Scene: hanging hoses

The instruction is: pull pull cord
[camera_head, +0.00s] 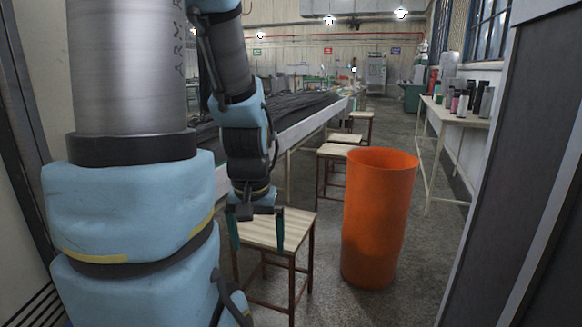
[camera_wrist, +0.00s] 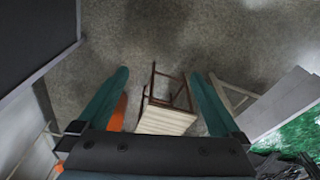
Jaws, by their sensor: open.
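No pull cord can be made out in either view. My gripper (camera_head: 257,247) hangs down in the head view, in front of a wooden stool (camera_head: 268,228). Its two teal fingers are spread wide apart with nothing between them. In the wrist view my gripper (camera_wrist: 160,73) is also open and empty. The stool (camera_wrist: 165,120) and the grey floor show below and between the fingers there. My arm fills the left of the head view and hides what is behind it.
A tall orange bin (camera_head: 376,220) stands right of the stool. More stools (camera_head: 338,150) line a long table (camera_head: 305,127). A side table (camera_head: 455,115) with bottles and cans stands at right. A dark panel (camera_head: 520,170) borders the right. Floor between bin and side table is clear.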

